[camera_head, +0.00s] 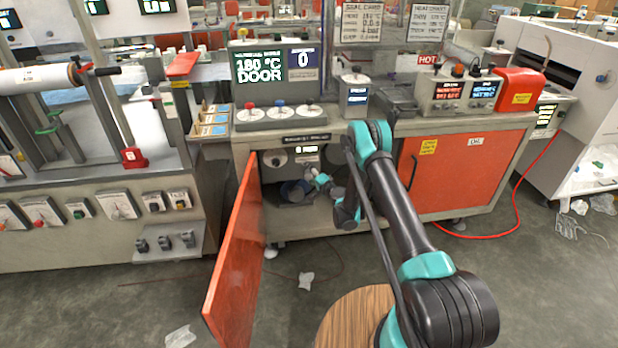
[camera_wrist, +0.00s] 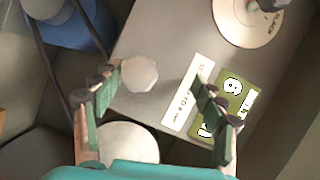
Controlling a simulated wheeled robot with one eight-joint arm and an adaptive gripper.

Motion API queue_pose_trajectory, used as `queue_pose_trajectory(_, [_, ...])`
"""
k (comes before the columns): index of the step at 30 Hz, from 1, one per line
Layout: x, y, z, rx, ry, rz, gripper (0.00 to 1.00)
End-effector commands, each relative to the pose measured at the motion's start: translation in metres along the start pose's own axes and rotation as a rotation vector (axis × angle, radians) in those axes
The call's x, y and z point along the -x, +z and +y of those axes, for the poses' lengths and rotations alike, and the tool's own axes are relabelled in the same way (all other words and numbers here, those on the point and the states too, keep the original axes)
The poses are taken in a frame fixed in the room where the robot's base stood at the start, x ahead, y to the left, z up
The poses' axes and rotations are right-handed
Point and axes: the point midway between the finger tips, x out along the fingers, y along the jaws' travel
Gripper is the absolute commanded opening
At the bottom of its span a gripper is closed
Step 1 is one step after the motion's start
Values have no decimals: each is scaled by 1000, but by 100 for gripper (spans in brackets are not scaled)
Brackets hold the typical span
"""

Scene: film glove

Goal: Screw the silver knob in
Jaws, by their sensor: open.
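A pale silver, many-sided knob (camera_wrist: 138,74) stands out from the grey panel (camera_wrist: 180,40) in the wrist view. My gripper (camera_wrist: 157,78) is open, with a green-padded finger on each side of the knob. The left fingertip is close beside the knob, while a wide gap lies between it and the right finger. I cannot tell whether the left finger touches it. In the head view my gripper (camera_head: 322,180) is inside the open cabinet (camera_head: 240,165) below the counter. The knob is too small to make out there.
The red cabinet door (camera_head: 235,265) stands open at the left. In the wrist view, a dial (camera_wrist: 238,28) is at top right, a lit display (camera_wrist: 235,95) at right, a white disc (camera_wrist: 125,150) below and a blue round part (camera_wrist: 70,28) at upper left.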

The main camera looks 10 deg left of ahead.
Motion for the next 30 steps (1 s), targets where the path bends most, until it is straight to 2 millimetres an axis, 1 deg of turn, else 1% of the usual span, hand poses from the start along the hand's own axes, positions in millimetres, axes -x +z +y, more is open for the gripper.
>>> queue_pose_trajectory(1, [2,-4,-13,-5,-2,4,55])
queue_pose_trajectory(3, [4,-7,-25,-6,-2,3,69])
queue_pose_trajectory(4, [4,-7,-31,-6,-3,2,73])
queue_pose_trajectory(6, [5,-8,-42,-8,-3,-1,77])
queue_pose_trajectory(8, [5,-8,-51,-9,-4,-4,77])
queue_pose_trajectory(9, [6,-9,-56,-9,-4,-5,75])
queue_pose_trajectory(10, [6,-10,-59,-10,-4,-6,70])
queue_pose_trajectory(11, [6,-10,-62,-9,-4,-5,60])
queue_pose_trajectory(12, [6,-11,-65,-8,-4,-5,53])
queue_pose_trajectory(17, [8,-15,-71,-6,-3,-1,53])
queue_pose_trajectory(26, [8,-17,-71,-4,-2,2,53])
queue_pose_trajectory(29, [7,-16,-70,32,4,-1,53])
queue_pose_trajectory(30, [7,-13,-70,72,10,-4,53])
